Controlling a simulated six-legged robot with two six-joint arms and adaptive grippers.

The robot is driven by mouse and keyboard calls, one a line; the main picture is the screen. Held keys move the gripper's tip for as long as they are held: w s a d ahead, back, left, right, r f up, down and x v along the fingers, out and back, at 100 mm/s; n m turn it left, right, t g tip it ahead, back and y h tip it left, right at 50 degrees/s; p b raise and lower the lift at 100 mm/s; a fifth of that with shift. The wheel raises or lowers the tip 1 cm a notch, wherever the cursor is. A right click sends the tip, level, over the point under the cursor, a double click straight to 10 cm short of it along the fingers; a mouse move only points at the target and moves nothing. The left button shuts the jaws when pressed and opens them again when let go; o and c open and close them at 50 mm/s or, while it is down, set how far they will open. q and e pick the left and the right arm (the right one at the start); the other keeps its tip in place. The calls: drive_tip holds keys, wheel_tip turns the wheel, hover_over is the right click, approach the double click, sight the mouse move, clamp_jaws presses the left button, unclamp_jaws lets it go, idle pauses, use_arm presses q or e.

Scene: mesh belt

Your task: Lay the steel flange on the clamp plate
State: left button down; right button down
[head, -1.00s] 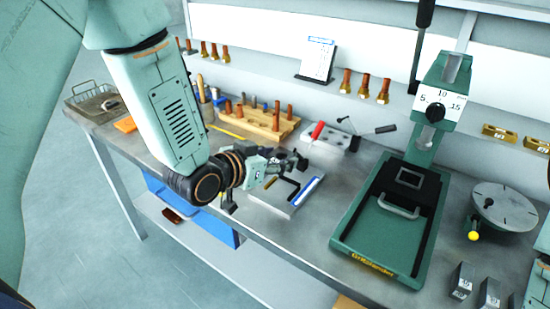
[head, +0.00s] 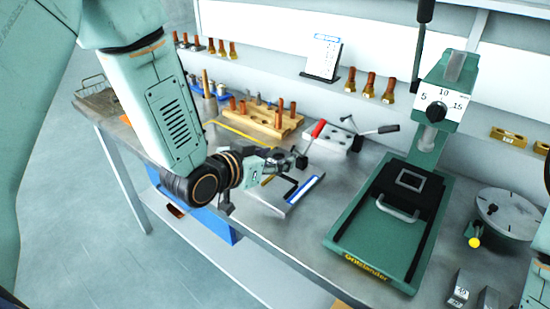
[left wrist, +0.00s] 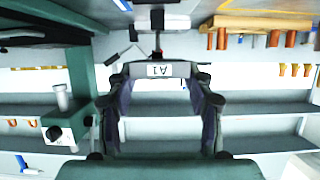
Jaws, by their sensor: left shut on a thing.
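My left gripper (head: 287,162) is at bench level in the head view, low over the front of the bench. It is shut on a small grey piece that I take for the steel flange (head: 279,160). In the left wrist view a grey face marked A1 (left wrist: 158,71) sits between the dark fingers. The flange's full outline is hidden by the gripper. A light grey plate with holes, apparently the clamp plate (head: 337,142), lies just behind and right of the gripper. A red-handled and a black-handled lever stand by it. My right gripper is not in view.
A wooden block with copper pegs (head: 262,121) stands behind. A green press (head: 395,215) stands to the right, with a round table (head: 507,212) beyond it.

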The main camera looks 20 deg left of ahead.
use_arm(q)
drive_tip(key=shift+a, duration=0.2)
drive_tip(key=shift+s+d+r, duration=0.1)
drive_tip(key=shift+d, duration=0.45)
drive_tip(key=shift+d+f, duration=0.1)
drive_tip(key=shift+f, duration=0.1)
drive_tip(key=shift+a+f+b, duration=0.3)
drive_tip(key=shift+f+b, duration=0.15)
drive_tip(key=shift+f, duration=0.15)
drive_tip(key=shift+a+f+b, duration=0.25)
drive_tip(key=shift+f+b, duration=0.15)
drive_tip(key=shift+f, duration=0.15)
drive_tip(key=shift+f+b, duration=0.3)
drive_tip(key=shift+f, duration=0.1)
drive_tip(key=shift+d+f+b, duration=0.45)
drive_tip(key=shift+f+b, duration=0.3)
drive_tip(key=shift+f, duration=0.1)
drive_tip(key=shift+a+f, duration=0.1)
drive_tip(key=shift+f, duration=0.1)
drive_tip(key=shift+a+f, duration=0.2)
drive_tip(key=shift+a, duration=0.05)
